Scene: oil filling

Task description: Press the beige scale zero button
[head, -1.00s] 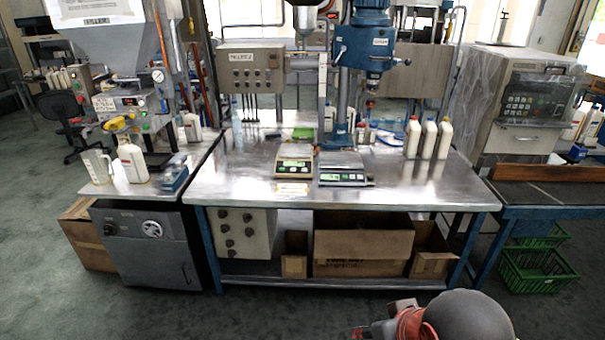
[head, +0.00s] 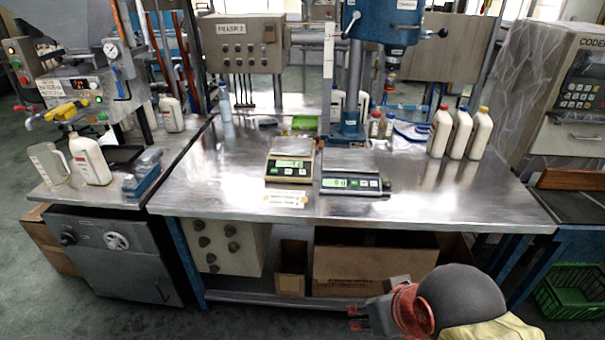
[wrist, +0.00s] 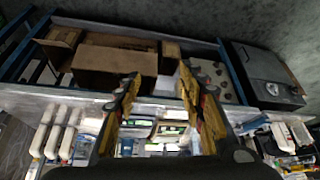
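The beige scale (head: 290,163) stands on the steel table, left of a grey scale (head: 351,182). Its front panel has a lit green display (head: 289,165) with small buttons beside it, too small to tell apart. My gripper (head: 356,318) is low at the bottom of the head view, in front of the table and well apart from the scales. In the wrist view my gripper (wrist: 158,90) shows two yellow and dark fingers spread apart with nothing between them. The scales show upside down beyond the fingers there, partly hidden.
The steel table (head: 230,205) has a clear front strip with a paper label (head: 285,198). White bottles (head: 458,133) stand at the right, and a blue drill-like machine (head: 383,22) rises behind the scales. Cardboard boxes (head: 350,265) sit on the lower shelf.

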